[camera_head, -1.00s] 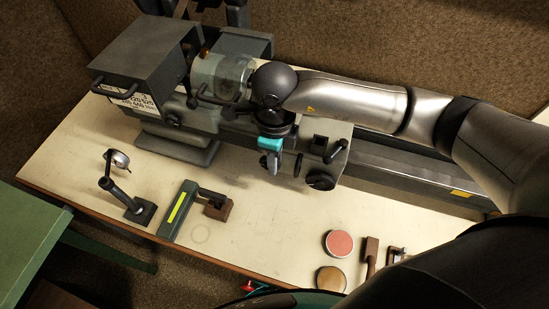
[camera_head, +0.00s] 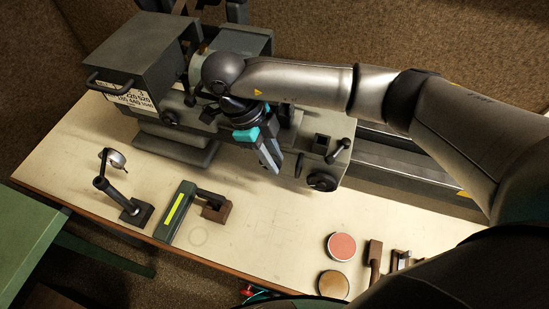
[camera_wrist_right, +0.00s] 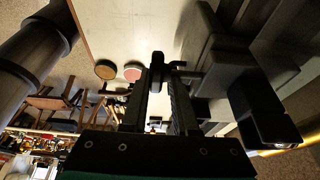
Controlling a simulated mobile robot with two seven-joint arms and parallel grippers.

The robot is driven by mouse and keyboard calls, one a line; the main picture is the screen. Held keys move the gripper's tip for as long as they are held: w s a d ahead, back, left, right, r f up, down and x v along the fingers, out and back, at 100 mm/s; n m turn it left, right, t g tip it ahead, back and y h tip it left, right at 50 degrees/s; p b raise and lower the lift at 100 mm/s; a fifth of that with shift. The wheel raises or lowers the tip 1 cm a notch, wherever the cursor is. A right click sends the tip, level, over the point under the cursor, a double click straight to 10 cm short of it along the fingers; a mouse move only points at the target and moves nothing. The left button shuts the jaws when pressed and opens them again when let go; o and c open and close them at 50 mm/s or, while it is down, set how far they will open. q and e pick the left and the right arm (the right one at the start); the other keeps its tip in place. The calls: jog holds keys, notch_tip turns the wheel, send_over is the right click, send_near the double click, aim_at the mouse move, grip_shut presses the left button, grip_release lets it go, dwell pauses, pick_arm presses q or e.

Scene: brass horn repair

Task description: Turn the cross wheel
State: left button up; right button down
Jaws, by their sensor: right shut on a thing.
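The cross wheel is on the front of the lathe's carriage (camera_head: 313,144), mostly hidden in the head view by my right gripper. My right gripper (camera_head: 274,166) is over the carriage's left front side, with its fingers slanting down and to the right. In the right wrist view the fingers (camera_wrist_right: 165,82) are close together, shut on a small dark part of the cross wheel (camera_wrist_right: 157,58) at their tips. The wheel's full outline cannot be made out. My left gripper is not in view.
A dark round knob (camera_head: 322,181) and a small lever (camera_head: 337,151) stand right of the fingers. The headstock (camera_head: 143,62) is to the left.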

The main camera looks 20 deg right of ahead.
jog(key=shift+s+a+f, duration=0.2)
jog(key=shift+s+a, duration=0.05)
jog(key=shift+s, duration=0.1)
jog(key=c, duration=0.9)
grip_release()
jog(key=shift+r, duration=0.1)
jog(key=shift+w, duration=0.1)
jog(key=shift+r, duration=0.2)
jog(key=shift+w+r, duration=0.15)
jog(key=shift+r, duration=0.15)
jog(key=v, duration=1.4)
jog(key=shift+w+a+r, duration=0.1)
jog(key=shift+r, duration=0.05)
